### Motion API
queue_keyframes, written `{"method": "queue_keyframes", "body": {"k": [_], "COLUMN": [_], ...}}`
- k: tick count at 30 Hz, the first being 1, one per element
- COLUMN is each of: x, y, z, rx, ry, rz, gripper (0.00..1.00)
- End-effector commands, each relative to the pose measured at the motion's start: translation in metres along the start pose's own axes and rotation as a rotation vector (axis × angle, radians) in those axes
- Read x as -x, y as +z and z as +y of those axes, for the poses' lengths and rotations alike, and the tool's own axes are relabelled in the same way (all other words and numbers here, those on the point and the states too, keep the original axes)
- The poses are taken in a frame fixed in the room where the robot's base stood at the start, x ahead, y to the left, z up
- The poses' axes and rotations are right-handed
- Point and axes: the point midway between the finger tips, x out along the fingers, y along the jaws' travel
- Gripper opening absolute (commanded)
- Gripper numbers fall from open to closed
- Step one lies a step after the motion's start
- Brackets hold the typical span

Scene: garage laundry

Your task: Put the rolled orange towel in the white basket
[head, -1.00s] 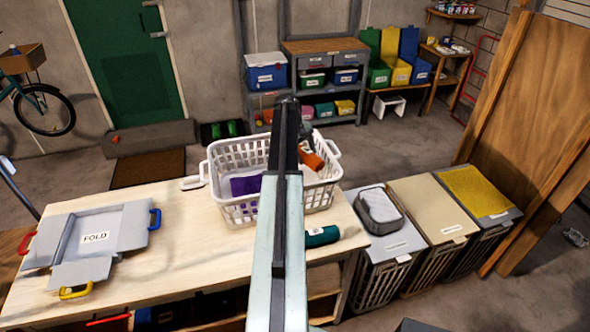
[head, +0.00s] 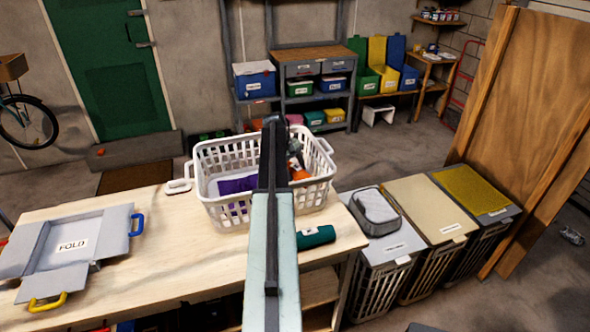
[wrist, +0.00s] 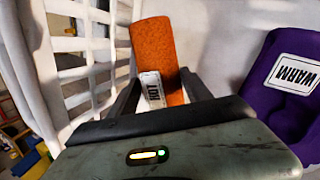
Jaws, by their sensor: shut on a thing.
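The rolled orange towel (head: 300,174) is inside the white basket (head: 228,212), toward its right side. In the wrist view the towel (wrist: 158,50) stands between my fingers, with a white "HOT" label upside down. My gripper (wrist: 162,90) is shut on it. In the head view my gripper (head: 297,160) reaches down into the basket, partly hidden by my arm. The basket's white wall (wrist: 80,65) is close on the left in the wrist view. I cannot tell whether the towel touches the basket floor.
A purple rolled towel (head: 238,185), labelled "WARM" in the wrist view (wrist: 290,75), lies in the basket. A dark green roll (head: 316,237) lies on the wooden table (head: 165,225) in front. A grey folding board (head: 75,245) is at left. Labelled hampers (head: 425,205) stand at right.

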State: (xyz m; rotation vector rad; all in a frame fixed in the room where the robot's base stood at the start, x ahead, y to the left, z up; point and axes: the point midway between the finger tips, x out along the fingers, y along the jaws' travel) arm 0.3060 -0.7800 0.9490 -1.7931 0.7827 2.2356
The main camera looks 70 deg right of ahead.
Motion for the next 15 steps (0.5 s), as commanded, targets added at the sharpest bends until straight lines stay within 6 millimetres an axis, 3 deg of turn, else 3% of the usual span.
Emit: {"method": "queue_keyframes", "body": {"k": [1, 4, 15], "x": [-0.013, -0.021, -0.022], "y": [-0.002, -0.003, -0.004], "z": [-0.004, -0.007, -0.008], "rx": [0.000, 0.001, 0.001], "ry": [0.000, 0.000, 0.000], "rz": [0.000, 0.000, 0.000], "gripper": [0.00, 0.00, 0.00]}}
